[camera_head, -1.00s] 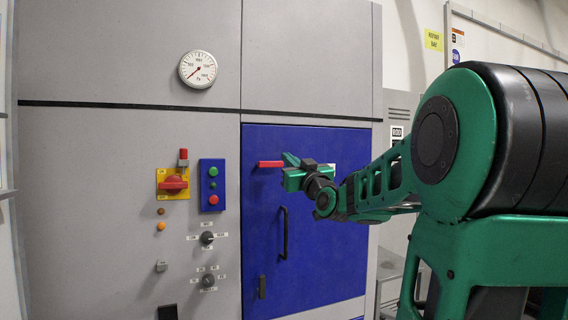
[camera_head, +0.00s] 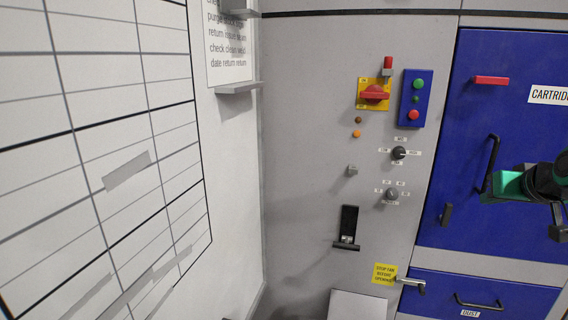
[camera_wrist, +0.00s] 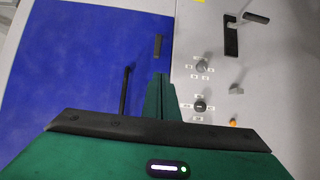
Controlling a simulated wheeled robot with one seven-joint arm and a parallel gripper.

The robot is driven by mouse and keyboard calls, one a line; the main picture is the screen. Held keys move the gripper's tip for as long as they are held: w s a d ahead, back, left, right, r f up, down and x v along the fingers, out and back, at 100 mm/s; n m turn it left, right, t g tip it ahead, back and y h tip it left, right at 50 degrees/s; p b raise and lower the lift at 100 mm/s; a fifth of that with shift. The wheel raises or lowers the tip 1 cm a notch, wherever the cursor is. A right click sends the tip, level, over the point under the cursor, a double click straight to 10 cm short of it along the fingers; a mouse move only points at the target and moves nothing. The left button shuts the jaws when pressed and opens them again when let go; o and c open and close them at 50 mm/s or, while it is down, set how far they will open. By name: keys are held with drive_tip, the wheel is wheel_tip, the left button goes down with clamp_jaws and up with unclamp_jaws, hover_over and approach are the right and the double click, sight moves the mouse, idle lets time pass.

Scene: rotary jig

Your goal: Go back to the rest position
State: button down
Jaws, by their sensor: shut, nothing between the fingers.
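My gripper (camera_wrist: 158,90) shows in the wrist view with its green fingers together and nothing between them. Beyond it in that view lie the blue cabinet door and the grey panel, apart from the fingers. In the head view part of my green and black gripper (camera_head: 508,185) shows at the right edge, in front of the blue door (camera_head: 470,215) and beside its black handle (camera_head: 489,163). The rest of my arm is cut off by the picture edge there.
A red lever (camera_head: 490,80) sits high on the door. A red rotary switch (camera_head: 374,94), a button box (camera_head: 412,97), knobs (camera_head: 399,153) and a black slot lever (camera_head: 347,240) are on the grey panel. A blue drawer (camera_head: 432,309) is below the door. A whiteboard (camera_head: 60,200) stands left.

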drive_tip(key=s+a+f+m+g+y, duration=0.1)
drive_tip(key=s+a+f+g, duration=0.2)
drive_tip(key=s, duration=0.5)
drive_tip(key=s+a+f+m+g+y, duration=0.1)
drive_tip(key=s+a+f+g, duration=0.2)
drive_tip(key=s+f, duration=0.3)
drive_tip(key=s+a+f+m+g+y, duration=0.1)
drive_tip(key=s+a+f+g, duration=0.2)
drive_tip(key=s, duration=0.8)
wheel_tip(320, 180, down, 2)
drive_tip(key=shift+s+g, duration=0.2)
drive_tip(key=shift+g, duration=0.5)
drive_tip(key=shift+w, duration=0.15)
drive_tip(key=shift+w+f, duration=0.25)
drive_tip(key=shift+w, duration=0.25)
